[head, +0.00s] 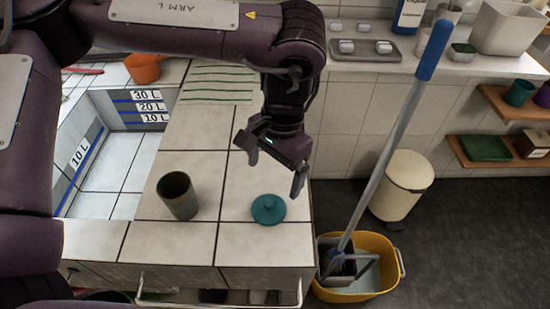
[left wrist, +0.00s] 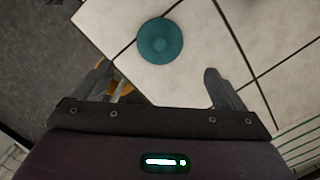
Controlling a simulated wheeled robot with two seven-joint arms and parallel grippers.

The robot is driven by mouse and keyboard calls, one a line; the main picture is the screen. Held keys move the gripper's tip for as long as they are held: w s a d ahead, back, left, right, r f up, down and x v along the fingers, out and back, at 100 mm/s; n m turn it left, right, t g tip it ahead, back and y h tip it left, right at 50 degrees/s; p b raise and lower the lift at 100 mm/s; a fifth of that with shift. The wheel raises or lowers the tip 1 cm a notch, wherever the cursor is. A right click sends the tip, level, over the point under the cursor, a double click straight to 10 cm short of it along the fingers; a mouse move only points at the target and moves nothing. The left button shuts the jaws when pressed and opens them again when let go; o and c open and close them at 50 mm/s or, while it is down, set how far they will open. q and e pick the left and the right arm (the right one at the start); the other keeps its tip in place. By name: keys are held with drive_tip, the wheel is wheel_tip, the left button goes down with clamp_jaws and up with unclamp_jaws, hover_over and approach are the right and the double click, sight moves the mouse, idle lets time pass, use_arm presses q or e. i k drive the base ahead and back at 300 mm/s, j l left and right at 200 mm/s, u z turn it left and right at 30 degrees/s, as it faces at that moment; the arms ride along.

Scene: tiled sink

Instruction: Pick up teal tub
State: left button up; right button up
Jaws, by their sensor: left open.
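A round teal lidded piece with a small knob, which looks like the teal tub (head: 268,210), sits on the white tiled counter near its front right corner. How tall it is below the lid is hard to tell. In the left wrist view the teal tub (left wrist: 160,41) lies just beyond the fingertips, roughly centred between them. My left gripper (head: 274,170) is open and empty, above and a little behind the tub, fingers pointing down. Its two spread fingers also show in the left wrist view (left wrist: 157,72). My right gripper is not in view.
A dark greenish cup (head: 178,195) stands on the counter left of the tub. The tiled sink basin (head: 112,160) opens further left. Right of the counter edge are a yellow mop bucket (head: 375,285) with a blue-handled mop (head: 395,130) and a cream bin (head: 403,186).

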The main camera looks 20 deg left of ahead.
sight(175, 188)
drive_tip(key=k+l, duration=0.1)
drive_tip(key=l, duration=0.25)
drive_tip(key=k+l, duration=0.15)
drive_tip(key=l, duration=0.15)
drive_tip(key=k+l, duration=0.1)
drive_tip(key=l, duration=0.25)
drive_tip(key=k+l, duration=0.15)
drive_tip(key=l, duration=0.2)
